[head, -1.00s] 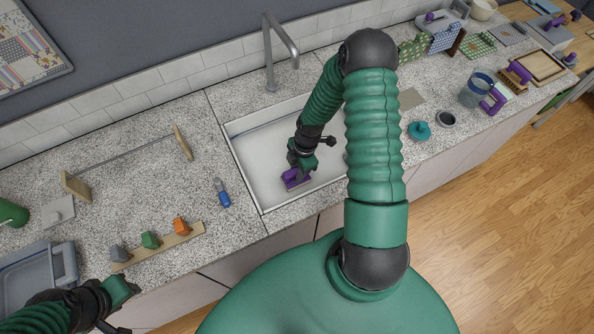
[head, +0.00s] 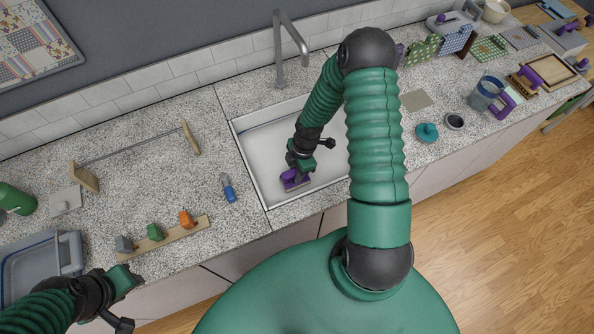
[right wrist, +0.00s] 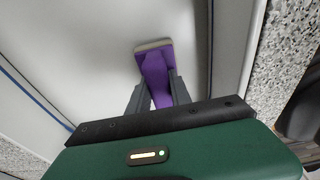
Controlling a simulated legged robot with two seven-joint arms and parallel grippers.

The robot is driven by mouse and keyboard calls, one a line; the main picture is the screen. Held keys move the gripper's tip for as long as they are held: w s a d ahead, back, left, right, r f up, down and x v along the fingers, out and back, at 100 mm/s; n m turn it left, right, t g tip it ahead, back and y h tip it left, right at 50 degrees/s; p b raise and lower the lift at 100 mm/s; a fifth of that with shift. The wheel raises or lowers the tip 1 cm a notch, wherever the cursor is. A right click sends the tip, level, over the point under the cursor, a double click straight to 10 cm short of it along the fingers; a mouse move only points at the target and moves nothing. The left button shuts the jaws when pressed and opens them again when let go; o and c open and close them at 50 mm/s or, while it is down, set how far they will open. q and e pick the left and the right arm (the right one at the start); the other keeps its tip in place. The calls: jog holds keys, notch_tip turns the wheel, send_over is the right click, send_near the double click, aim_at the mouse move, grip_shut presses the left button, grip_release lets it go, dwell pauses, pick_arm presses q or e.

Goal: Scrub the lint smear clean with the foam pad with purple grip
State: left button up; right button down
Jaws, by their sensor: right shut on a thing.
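The foam pad with purple grip (head: 291,181) is in the white sink basin, near its front edge. My right gripper (head: 299,172) is shut on the purple grip from above. In the right wrist view the purple grip (right wrist: 155,78) sits between the two grey fingers, with the pale pad edge beyond it, over the white basin floor. I cannot tell if the pad touches the floor. No lint smear can be made out; my right arm hides part of the basin. My left gripper (head: 124,282) is at the lower left, by the counter's front edge, and its jaws are unclear.
The sink (head: 252,165) has raised walls around the pad, and a tall faucet (head: 287,50) stands behind it. A blue-handled tool (head: 228,188) lies left of the sink. A rail with coloured knobs (head: 165,240) lies front left. Several items stand on the right counter.

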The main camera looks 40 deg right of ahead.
jog(key=shift+d, duration=0.1)
jog(key=shift+s+d, duration=0.15)
jog(key=shift+d, duration=0.35)
jog(key=shift+s+d, duration=0.15)
jog(key=shift+d, duration=0.35)
jog(key=shift+a, duration=0.15)
jog(key=shift+w+a, duration=0.25)
jog(key=shift+a, duration=0.7)
jog(key=shift+d+p, duration=0.1)
jog(key=shift+p, duration=0.2)
jog(key=shift+s+d, duration=0.15)
jog(key=shift+d, duration=0.35)
jog(key=shift+s+d, duration=0.15)
jog(key=shift+d, duration=0.35)
